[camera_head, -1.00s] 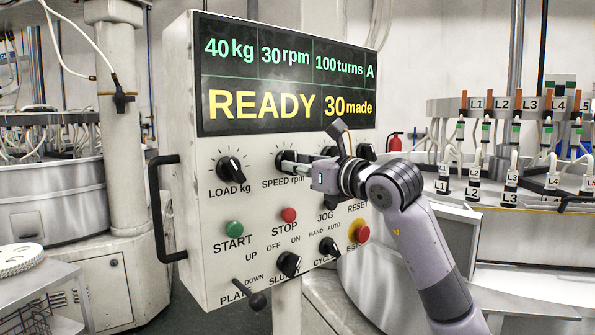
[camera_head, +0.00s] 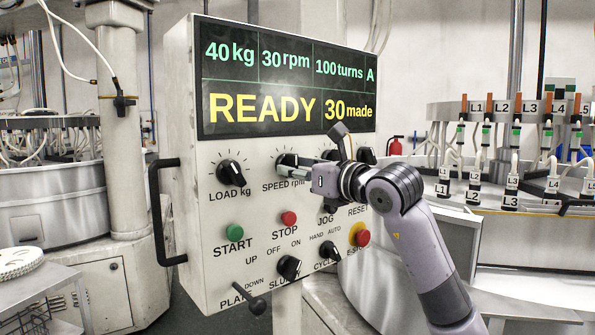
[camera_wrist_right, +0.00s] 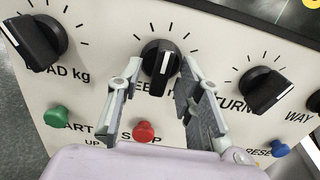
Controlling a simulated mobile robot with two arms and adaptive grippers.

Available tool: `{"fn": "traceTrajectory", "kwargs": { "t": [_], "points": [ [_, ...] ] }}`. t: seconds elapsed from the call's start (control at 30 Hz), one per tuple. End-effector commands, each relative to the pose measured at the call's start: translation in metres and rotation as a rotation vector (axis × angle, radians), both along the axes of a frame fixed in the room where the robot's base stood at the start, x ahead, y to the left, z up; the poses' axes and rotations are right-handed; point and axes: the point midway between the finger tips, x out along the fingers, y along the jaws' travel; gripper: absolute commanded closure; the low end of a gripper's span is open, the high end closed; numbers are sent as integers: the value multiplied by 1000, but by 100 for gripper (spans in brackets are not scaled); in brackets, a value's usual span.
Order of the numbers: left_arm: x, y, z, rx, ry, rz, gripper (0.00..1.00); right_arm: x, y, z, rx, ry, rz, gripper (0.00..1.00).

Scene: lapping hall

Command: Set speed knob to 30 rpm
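The speed knob (camera_head: 284,161) is a round black knob on the white control panel (camera_head: 212,272), above the label SPEED rpm, and is partly hidden by my right gripper (camera_head: 292,166) in the head view. The display (camera_head: 285,80) reads 40 kg, 30 rpm, 100 turns, READY and 30 made. My left gripper is not in view.
The load knob (camera_head: 231,172) is left of the speed knob, and the turns knob (camera_wrist_right: 263,90) is close on its right. The green START button (camera_head: 235,232), red STOP button (camera_head: 289,218) and emergency stop (camera_head: 361,238) are below. A black handle (camera_head: 160,212) juts from the panel's left side.

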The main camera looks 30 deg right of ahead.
Motion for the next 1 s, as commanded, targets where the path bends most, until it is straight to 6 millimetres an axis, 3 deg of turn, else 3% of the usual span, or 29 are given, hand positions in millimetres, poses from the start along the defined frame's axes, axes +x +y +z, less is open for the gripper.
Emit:
{"fn": "traceTrajectory", "kwargs": {
  "t": [0.33,0.73,1.0],
  "points": [
    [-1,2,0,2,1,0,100,-11,-2,1,-1,-4,-2,67],
    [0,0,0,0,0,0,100,-91,-9,0,-5,0,-2,67],
    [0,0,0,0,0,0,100,-117,-11,0,-1,0,-1,67]
  ]
}}
